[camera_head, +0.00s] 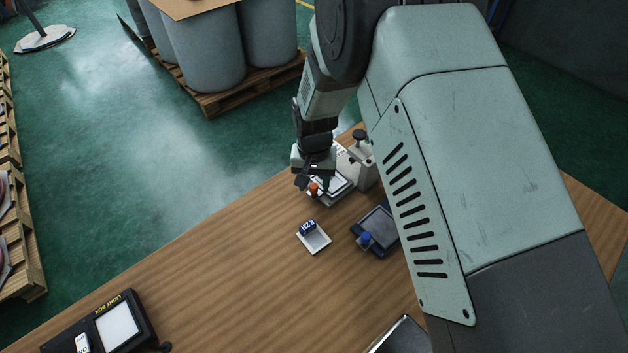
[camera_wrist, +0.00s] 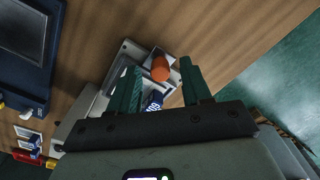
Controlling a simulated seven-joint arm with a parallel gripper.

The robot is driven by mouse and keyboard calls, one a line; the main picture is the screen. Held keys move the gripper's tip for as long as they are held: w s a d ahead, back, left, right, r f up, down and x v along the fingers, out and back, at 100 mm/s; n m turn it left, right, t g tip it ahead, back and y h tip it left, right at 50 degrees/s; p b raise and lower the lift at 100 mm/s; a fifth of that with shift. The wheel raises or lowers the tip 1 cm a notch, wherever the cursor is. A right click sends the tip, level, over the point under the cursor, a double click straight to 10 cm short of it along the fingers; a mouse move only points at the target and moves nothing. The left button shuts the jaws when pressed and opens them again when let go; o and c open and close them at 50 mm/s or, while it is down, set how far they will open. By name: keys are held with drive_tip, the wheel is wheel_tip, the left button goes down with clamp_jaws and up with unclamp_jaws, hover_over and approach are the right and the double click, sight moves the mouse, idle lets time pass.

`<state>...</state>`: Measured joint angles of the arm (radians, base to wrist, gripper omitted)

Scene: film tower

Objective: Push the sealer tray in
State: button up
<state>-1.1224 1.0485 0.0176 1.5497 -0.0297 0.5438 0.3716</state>
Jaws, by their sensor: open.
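The sealer (camera_head: 358,163) is a pale grey machine near the table's far edge, partly hidden behind my arm. Its tray (camera_head: 338,192) sticks out at the front; an orange knob (camera_head: 314,189) is at its near end. In the wrist view the tray (camera_wrist: 128,48) is partly covered by my left finger, and the orange knob (camera_wrist: 160,69) shows between the fingers. A blue piece with white marks (camera_wrist: 154,101) lies there too. My gripper (camera_head: 314,183) is open over the knob end, with its two green fingers (camera_wrist: 160,66) apart on either side. I cannot tell whether they touch anything.
A small pale stand with a blue label (camera_head: 314,238) and a dark tray-like device with a blue knob (camera_head: 366,239) stand close in front. A light box (camera_head: 118,325) is at the lower left. The wooden table (camera_head: 230,265) between is clear.

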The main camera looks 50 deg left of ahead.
clamp_jaws()
idle(0.3)
drive_tip(key=shift+w, duration=2)
unclamp_jaws()
wheel_tip(320, 180, up, 11)
drive_tip(key=shift+f, duration=0.15)
